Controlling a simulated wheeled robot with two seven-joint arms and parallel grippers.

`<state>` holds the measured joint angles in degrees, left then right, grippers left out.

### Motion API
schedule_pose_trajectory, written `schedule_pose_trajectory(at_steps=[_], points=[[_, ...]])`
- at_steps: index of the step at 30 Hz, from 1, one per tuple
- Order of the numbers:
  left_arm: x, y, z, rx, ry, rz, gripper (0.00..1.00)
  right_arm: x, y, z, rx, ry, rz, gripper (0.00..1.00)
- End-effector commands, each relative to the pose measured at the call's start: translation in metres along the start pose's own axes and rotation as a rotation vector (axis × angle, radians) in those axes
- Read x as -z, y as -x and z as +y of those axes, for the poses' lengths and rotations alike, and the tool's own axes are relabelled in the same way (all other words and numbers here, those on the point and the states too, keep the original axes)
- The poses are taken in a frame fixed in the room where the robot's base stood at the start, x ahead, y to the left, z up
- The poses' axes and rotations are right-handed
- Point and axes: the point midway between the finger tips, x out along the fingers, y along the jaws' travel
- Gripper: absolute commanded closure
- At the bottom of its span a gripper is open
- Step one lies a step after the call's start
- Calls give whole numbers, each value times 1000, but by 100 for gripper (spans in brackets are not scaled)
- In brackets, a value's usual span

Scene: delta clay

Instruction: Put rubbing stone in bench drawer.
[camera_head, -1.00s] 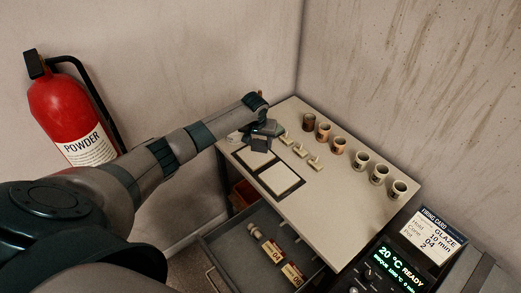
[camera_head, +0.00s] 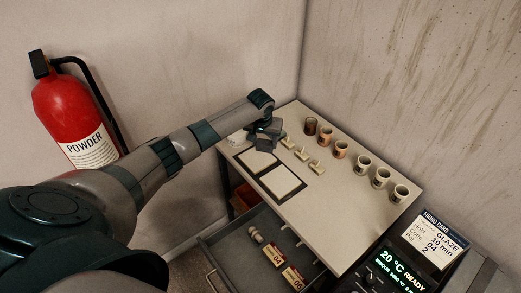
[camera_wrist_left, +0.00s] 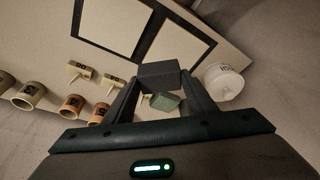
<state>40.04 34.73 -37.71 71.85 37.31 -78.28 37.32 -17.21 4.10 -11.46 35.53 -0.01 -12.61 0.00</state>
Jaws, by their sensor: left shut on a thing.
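My left gripper (camera_head: 265,143) is over the far left end of the bench (camera_head: 350,205). In the left wrist view the gripper (camera_wrist_left: 160,80) is shut on a dark grey block, the rubbing stone (camera_wrist_left: 158,74), at its fingertips. A smaller grey-green piece (camera_wrist_left: 164,102) shows between the fingers; I cannot tell if it is part of the stone. In the head view the gripper mostly hides the stone. The bench drawer (camera_head: 222,258) stands open below the bench's front edge, with labelled bottles (camera_head: 279,258) inside. My right gripper is not in view.
Two dark-framed pale boards (camera_head: 283,182) lie near the front edge, with several small stamps (camera_head: 302,153) behind them. Several cups (camera_head: 362,164) line the back. A white round tub (camera_wrist_left: 223,80) is close to the gripper. A controller (camera_head: 390,268) stands at right.

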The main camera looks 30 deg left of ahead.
Motion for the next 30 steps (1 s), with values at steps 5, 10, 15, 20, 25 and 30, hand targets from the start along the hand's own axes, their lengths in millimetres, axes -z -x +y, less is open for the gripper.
schedule_pose_trajectory(at_steps=[5, 10, 15, 20, 25, 30], points=[[-4, 22, 44, -14, -35, 8, 77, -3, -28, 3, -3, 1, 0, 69], [-25, 61, 95, -30, -91, 11, 77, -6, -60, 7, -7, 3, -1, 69], [-68, 101, 133, -52, -163, 9, 77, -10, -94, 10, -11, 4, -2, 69], [-117, 131, 148, -70, -230, 8, 77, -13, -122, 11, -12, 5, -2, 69], [-159, 150, 148, -86, -285, 5, 77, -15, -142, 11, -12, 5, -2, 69], [-180, 161, 144, -95, -311, 3, 77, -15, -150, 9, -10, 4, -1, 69]])
